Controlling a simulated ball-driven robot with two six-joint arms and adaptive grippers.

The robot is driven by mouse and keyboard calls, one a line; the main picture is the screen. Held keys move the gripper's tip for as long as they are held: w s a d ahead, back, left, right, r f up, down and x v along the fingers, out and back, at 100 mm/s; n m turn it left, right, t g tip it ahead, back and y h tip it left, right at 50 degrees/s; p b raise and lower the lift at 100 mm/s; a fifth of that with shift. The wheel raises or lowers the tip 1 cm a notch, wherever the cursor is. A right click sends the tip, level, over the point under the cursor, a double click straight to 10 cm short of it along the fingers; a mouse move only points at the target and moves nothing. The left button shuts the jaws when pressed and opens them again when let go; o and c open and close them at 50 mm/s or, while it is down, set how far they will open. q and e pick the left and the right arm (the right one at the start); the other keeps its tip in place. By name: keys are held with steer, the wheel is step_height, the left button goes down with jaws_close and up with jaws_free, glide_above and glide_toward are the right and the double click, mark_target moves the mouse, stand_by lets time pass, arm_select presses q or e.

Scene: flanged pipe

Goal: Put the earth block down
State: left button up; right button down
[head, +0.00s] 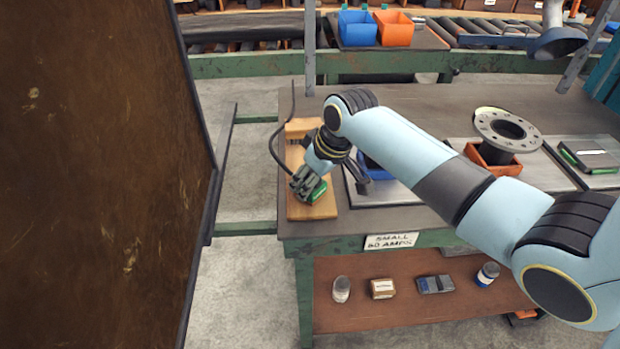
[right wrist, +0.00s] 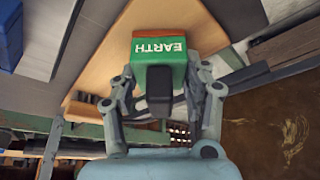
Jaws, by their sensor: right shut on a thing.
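The earth block is green with a copper-brown top and the white word EARTH; in the right wrist view the earth block (right wrist: 160,49) sits between my fingers, its lettering upside down. In the head view a small green part of the earth block (head: 318,191) shows at the fingertips. My right gripper (head: 309,187) is shut on it, over the front part of the wooden board (head: 297,209) at the table's left end. I cannot tell whether the block touches the board. A dark cable (head: 273,150) runs from the block area up to the table's back. My left gripper is not in view.
A blue tray (head: 375,171) on a grey plate stands right of the board, partly behind my arm. A brown panel (head: 100,150) fills the left side.

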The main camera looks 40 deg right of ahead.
steer(key=shift+w, duration=0.1)
steer(key=c, duration=1.1)
jaws_free()
steer(key=o, duration=0.5)
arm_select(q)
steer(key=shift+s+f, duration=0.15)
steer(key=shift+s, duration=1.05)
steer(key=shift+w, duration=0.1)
arm_select(e)
steer(key=shift+r, duration=0.2)
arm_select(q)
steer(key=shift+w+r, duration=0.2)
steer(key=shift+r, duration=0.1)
arm_select(e)
steer(key=v, duration=1.2)
steer(key=shift+s+f, duration=0.15)
steer(key=shift+s, duration=0.05)
